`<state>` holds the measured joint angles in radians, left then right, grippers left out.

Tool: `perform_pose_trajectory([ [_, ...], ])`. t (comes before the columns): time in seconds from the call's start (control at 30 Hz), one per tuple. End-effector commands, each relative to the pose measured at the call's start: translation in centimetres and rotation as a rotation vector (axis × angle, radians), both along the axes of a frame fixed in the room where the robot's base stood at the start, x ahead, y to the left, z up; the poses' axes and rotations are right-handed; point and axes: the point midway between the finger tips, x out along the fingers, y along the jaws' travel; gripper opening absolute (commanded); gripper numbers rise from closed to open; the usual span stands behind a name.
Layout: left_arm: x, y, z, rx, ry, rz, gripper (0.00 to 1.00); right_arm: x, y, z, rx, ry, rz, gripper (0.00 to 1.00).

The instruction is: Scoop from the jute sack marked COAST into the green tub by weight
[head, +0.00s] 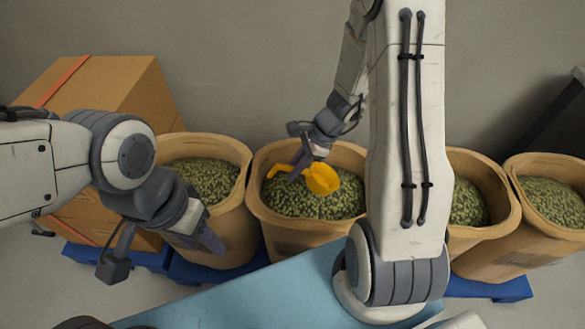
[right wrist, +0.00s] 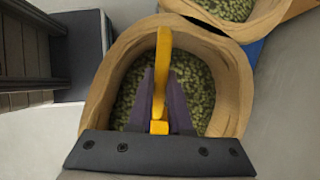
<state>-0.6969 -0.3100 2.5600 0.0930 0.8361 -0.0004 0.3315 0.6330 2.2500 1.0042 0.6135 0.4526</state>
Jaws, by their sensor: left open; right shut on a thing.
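My right gripper (head: 302,160) is shut on the yellow scoop (head: 321,179), above the second sack from the left (head: 262,215), a jute sack of green pellets or leaves. The scoop also shows in the right wrist view (right wrist: 162,75), over the fill of a sack. My left gripper (head: 160,262) is open and empty, in front of the leftmost sack (head: 246,157). Two more filled sacks stand at the right, the nearer one (head: 507,205) and the far right one (head: 520,245). I cannot read the marking COAST on any sack. The green tub is not in view.
A large cardboard box (head: 130,90) stands at the back left. The sacks stand on blue pallets (head: 490,288). A light blue surface (head: 245,300) lies in front of them. My right arm hides part of the row.

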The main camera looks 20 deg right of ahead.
Motion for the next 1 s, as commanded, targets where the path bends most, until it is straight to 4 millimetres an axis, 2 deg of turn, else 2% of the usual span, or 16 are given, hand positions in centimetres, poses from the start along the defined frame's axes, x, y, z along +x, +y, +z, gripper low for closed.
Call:
perform_pose_trajectory([
  [0.1,0.0,0.0,-1.4,0.000,0.000,0.000,0.50,0.0,-0.1,-1.4,0.006,-0.001,-0.001,0.00],
  [1.0,0.0,0.0,-8.4,0.000,0.000,0.000,0.50,-0.1,-0.7,-8.5,0.056,-0.008,-0.002,0.00],
])
